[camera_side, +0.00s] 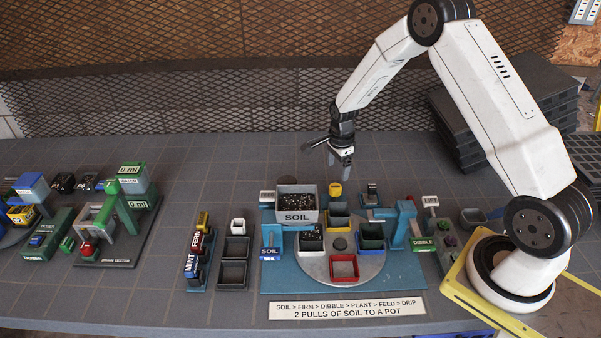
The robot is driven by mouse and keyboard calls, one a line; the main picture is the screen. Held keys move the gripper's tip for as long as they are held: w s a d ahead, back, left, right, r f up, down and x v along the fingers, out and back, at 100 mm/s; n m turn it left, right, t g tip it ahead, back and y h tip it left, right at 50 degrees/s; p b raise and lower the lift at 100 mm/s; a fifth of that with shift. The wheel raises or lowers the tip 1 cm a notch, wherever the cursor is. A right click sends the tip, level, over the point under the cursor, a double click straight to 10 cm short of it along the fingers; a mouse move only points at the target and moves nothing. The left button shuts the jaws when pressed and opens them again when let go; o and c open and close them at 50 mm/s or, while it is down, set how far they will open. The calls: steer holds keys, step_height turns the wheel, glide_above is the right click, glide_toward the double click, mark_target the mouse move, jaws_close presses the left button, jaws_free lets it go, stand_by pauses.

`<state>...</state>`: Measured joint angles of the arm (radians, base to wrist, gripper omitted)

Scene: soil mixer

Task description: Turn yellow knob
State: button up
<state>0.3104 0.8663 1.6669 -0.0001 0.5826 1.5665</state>
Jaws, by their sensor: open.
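The small yellow knob (335,188) stands upright at the back of the soil mixer, just right of the white-grey bin marked SOIL (297,217). My gripper (340,164) points down above the yellow knob, and a gap shows between them in the picture. It is open and holds nothing that I can see. The round grey turntable (315,272) sits in front of the knob on a blue base.
A blue post (403,224) rises at right. Seed packets (197,257) and black trays (234,261) stand left.

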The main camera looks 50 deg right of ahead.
mark_target(336, 187)
steer(key=shift+f, duration=0.15)
steer(key=shift+w+f, duration=0.1)
steer(key=shift+f, duration=3.7)
jaws_close()
